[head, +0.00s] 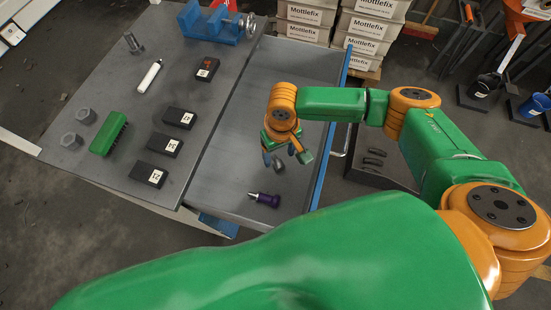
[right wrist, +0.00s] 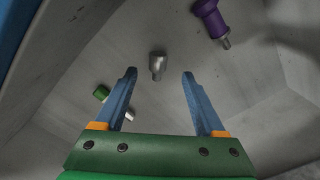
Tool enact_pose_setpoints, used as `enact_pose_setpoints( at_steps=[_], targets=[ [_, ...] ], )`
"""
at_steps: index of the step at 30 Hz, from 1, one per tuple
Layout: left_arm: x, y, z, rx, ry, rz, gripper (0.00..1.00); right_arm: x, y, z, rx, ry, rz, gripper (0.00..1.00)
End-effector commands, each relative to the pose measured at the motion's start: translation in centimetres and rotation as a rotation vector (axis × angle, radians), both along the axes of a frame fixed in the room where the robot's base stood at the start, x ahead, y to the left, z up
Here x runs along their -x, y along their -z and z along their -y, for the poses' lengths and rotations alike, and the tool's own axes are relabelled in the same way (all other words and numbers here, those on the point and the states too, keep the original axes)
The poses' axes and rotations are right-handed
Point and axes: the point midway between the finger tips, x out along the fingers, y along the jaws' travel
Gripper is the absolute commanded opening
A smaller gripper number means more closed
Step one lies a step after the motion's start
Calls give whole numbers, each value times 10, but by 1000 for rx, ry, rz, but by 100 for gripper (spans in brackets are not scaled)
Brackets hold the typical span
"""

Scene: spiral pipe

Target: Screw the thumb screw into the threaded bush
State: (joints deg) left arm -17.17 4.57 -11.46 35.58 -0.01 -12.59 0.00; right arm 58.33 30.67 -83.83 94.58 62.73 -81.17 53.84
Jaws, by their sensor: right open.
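The purple thumb screw (head: 264,199) lies on its side in the grey drawer, with its metal shank toward the left. In the right wrist view the thumb screw (right wrist: 208,17) is at the top right, outside the fingers. My right gripper (head: 274,161) is over the drawer, open and empty, fingers pointing down. In the right wrist view a small grey metal piece (right wrist: 157,66) with a narrower stub lies beyond the gap between the fingertips (right wrist: 157,76); I cannot tell if it is the threaded bush. My left gripper is not in view.
A small green piece (right wrist: 101,92) lies beyond the left finger in the wrist view. The drawer has a blue rim (head: 346,72). The bench to its left holds black boxes (head: 146,173), a green brush (head: 107,133), nuts (head: 71,140) and a blue vise (head: 210,25).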

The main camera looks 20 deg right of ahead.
Motion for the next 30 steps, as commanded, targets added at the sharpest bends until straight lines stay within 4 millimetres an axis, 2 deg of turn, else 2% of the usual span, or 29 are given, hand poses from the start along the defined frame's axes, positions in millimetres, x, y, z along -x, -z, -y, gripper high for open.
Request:
enact_pose_setpoints(
  at_steps=[9,12,17,20,25,26,30],
  targets=[
    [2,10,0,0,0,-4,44,-9,56,1,1,1,-2,72],
    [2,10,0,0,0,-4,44,-9,63,1,1,2,-1,72],
    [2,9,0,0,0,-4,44,-9,63,1,0,2,0,72],
    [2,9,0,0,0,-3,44,-9,62,1,0,2,0,50],
    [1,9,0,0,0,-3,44,-9,62,1,0,2,0,4],
    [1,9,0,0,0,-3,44,-9,62,1,0,2,0,0],
    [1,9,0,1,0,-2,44,-9,62,1,0,2,0,0]
  ],
)
